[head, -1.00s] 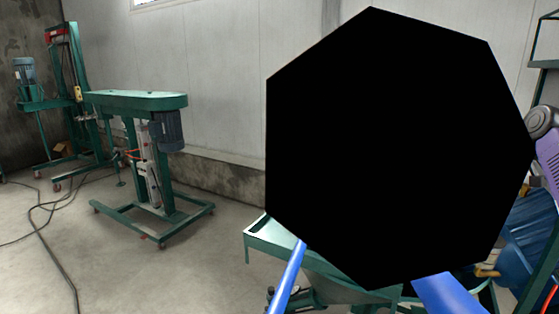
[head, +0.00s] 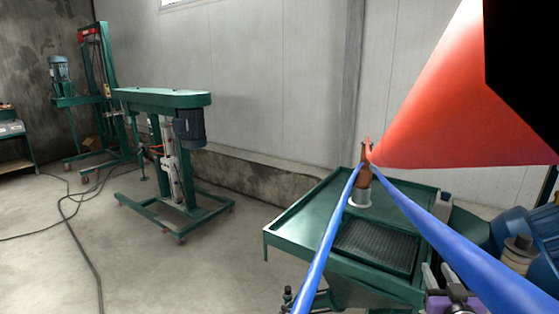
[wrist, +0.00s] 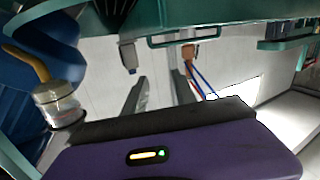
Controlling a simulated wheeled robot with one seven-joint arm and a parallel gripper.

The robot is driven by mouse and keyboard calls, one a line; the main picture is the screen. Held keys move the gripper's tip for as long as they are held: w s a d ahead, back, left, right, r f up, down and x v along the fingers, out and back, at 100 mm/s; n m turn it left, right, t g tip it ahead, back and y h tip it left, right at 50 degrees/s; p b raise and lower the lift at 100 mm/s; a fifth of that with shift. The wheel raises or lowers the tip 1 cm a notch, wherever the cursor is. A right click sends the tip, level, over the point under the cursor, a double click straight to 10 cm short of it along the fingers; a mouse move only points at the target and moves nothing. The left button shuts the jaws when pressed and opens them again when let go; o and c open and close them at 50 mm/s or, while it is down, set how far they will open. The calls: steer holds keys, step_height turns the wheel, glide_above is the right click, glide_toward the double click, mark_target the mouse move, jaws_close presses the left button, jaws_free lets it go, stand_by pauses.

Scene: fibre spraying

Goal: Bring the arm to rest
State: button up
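My gripper (head: 437,272) shows at the bottom right of the head view, with grey fingers on a purple wrist. In the wrist view my gripper (wrist: 158,80) has its two fingers apart with nothing between them. A brown bottle (head: 363,179) stands upright on a white round base on the green table (head: 290,222). The bottle also shows in the wrist view (wrist: 188,52), beyond the fingers and apart from them. Most of my arm is out of view or hidden in the head view.
A dark grille (head: 375,246) lies in the table top. A green wheeled machine (head: 162,98) stands at the left. Black, red and blue shapes cover part of the head view.

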steer(key=s+a+f+y, duration=0.1)
steer(key=s+a, duration=0.5)
steer(key=s, duration=1)
steer(key=s+a+f+g+y, duration=0.1)
steer(key=s+a, duration=0.5)
steer(key=s, duration=1.1)
steer(key=s+a+f+n+g+y+b, duration=0.1)
steer(key=s+a, duration=0.5)
steer(key=s, duration=1.1)
steer(key=shift+s+a+f+y, duration=0.2)
steer(key=shift+s+f+y, duration=0.1)
steer(key=shift+f, duration=0.6)
